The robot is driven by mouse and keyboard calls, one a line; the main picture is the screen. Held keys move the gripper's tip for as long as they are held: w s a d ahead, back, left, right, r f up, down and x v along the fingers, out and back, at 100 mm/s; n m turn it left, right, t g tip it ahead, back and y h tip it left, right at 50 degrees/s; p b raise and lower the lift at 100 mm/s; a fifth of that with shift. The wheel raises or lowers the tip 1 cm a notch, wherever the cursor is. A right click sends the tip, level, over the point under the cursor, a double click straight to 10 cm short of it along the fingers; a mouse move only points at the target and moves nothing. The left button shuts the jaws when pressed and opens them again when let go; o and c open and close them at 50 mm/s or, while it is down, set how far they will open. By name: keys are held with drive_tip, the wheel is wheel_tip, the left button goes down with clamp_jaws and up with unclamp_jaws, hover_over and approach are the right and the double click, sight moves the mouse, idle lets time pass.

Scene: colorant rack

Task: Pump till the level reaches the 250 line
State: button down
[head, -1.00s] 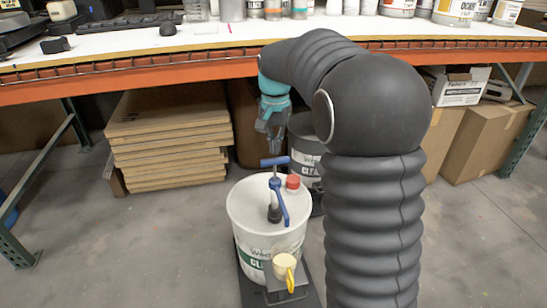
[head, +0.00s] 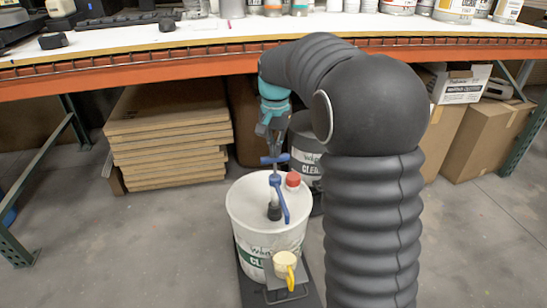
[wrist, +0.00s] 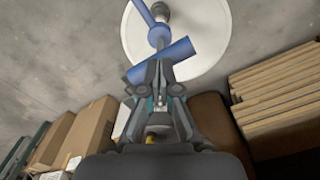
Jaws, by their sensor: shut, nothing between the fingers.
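A blue pump with a T-handle (head: 275,160) stands upright on the white bucket (head: 240,212), with a dark collar at its base and a blue spout pointing to the front. A cream cup (head: 285,259) with a yellow handle stands on a small stand below the spout. Its level and the 250 line cannot be made out. My gripper (head: 273,150) is shut and empty just above the T-handle. In the wrist view the fingertips (wrist: 156,78) are right at the blue handle (wrist: 165,62); I cannot tell whether they touch it.
A red cap (head: 292,180) sits on the bucket lid. A dark-lidded bucket (head: 306,160) stands close behind. The orange-edged workbench (head: 150,75) spans above at the back, with stacked boards (head: 165,135) and cardboard boxes (head: 485,140) beneath.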

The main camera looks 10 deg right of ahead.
sight(275, 161)
drive_tip(key=shift+f+b, duration=1.35)
drive_tip(key=shift+f, duration=1.25)
wheel_tip(275, 161, up, 6)
drive_tip(key=p, duration=0.5)
drive_tip(key=shift+f, duration=0.1)
drive_tip(key=shift+r+b, duration=0.3)
drive_tip(key=shift+r, duration=0.65)
drive_tip(key=shift+f, duration=0.1)
drive_tip(key=shift+f+b, duration=1.3)
drive_tip(key=shift+f, duration=0.8)
wheel_tip(275, 161, up, 3)
drive_tip(key=p, duration=0.2)
drive_tip(key=shift+p, duration=0.35)
drive_tip(key=shift+r, duration=0.7)
